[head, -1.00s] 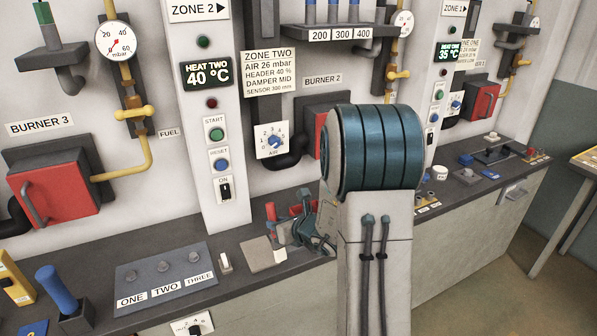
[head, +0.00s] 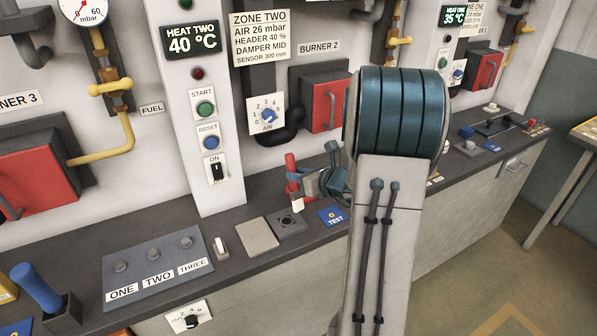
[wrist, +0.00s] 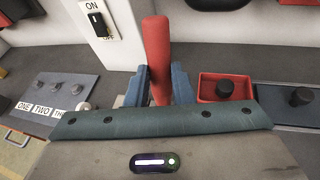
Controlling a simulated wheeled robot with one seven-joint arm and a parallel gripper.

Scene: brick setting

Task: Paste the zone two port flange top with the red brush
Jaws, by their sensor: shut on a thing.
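My gripper (head: 312,184) is shut on the red brush (head: 291,163), held roughly upright above the bench. A pale tip shows at the brush's lower end in the head view. In the wrist view the red handle (wrist: 157,50) stands between the blue fingers of my gripper (wrist: 158,88), and its lower end is hidden. A dark square plate with a round port (head: 290,222) lies on the bench below and in front of the brush. It may be the zone two port flange; its label is not readable. The brush tip appears apart from it.
A ONE-TWO-THREE knob panel (head: 150,268) is to the left. The wall column (head: 200,80) stands behind. A red tray (wrist: 208,87) with a black knob-like piece is right of the brush in the wrist view.

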